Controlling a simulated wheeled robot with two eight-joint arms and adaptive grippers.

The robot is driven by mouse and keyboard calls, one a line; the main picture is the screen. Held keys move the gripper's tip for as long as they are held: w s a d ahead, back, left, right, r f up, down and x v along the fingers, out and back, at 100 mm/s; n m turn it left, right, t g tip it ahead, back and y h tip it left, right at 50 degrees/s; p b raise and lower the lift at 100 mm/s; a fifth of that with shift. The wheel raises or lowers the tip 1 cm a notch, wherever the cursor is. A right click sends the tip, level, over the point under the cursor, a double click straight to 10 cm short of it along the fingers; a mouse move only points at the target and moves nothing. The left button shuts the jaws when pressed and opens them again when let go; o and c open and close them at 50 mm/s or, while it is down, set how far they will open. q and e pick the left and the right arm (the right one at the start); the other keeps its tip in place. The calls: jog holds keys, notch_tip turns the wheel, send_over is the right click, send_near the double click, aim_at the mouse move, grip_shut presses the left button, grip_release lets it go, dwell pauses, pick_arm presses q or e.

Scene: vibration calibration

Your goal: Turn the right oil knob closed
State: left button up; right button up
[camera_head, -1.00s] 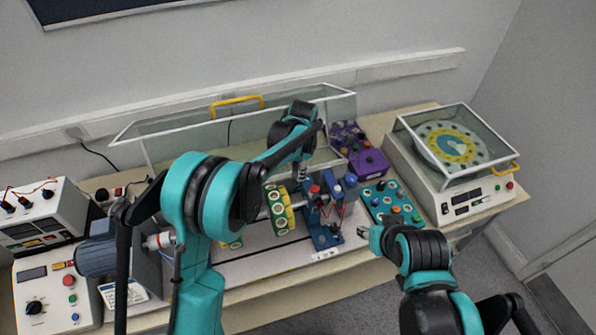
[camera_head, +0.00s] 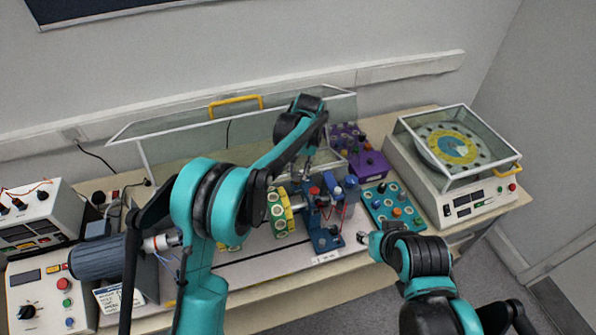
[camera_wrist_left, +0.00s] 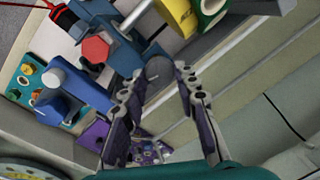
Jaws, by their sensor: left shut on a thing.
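The blue bearing stand (camera_head: 325,237) is upright on the bench, with a red knob (camera_head: 314,190) and blue parts (camera_head: 350,182) on top.
Yellow-green discs (camera_head: 281,212) are left of the stand. A teal button panel (camera_head: 393,207) and a purple box (camera_head: 370,165) are to its right. A clear raised cover (camera_head: 180,138) stands behind. A covered dial machine (camera_head: 470,205) is far right.

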aim_at(301, 174)
pick_arm(q)
jog(key=shift+n, duration=2)
jog(key=o, duration=1.2)
jog(key=shift+c, duration=0.2)
notch_tip(301, 174, up, 12)
jog(key=d, duration=0.1)
jog(key=shift+w+d, duration=0.15)
